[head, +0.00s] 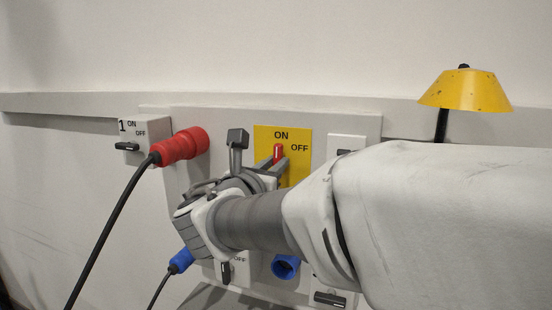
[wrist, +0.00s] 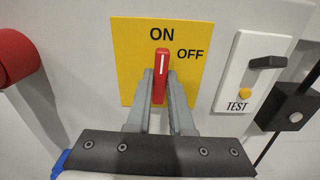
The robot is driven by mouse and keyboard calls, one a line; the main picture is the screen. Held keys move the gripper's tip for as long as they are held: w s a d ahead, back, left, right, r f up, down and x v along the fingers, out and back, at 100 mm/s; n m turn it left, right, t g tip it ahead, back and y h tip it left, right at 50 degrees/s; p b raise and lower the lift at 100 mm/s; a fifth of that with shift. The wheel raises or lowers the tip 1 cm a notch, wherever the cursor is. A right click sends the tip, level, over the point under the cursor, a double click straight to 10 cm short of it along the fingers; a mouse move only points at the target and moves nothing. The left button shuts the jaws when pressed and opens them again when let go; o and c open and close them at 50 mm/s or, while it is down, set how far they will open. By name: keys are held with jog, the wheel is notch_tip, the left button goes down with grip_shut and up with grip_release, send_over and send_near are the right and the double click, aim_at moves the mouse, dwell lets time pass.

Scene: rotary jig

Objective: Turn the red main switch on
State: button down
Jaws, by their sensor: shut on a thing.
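The red main switch (wrist: 161,70) sits on a yellow plate (wrist: 203,27) marked ON at the top and OFF at the upper right. In the wrist view its white line points up toward ON. My gripper (wrist: 160,80) is shut on the red switch, with one grey finger on each side of it. In the head view the switch (head: 279,152) shows upright between the fingertips, and my gripper and arm cover the lower part of the yellow plate (head: 263,133).
A red plug (head: 180,146) with a black cable is left of the plate. A small switch marked 1 (head: 140,128) is further left. A blue socket (head: 286,266) is below. A TEST panel (wrist: 247,72) is right of the plate. A yellow lamp (head: 465,91) stands at far right.

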jog(key=shift+n, duration=0.3)
dwell(0.4)
jog(key=c, duration=0.8)
grip_release()
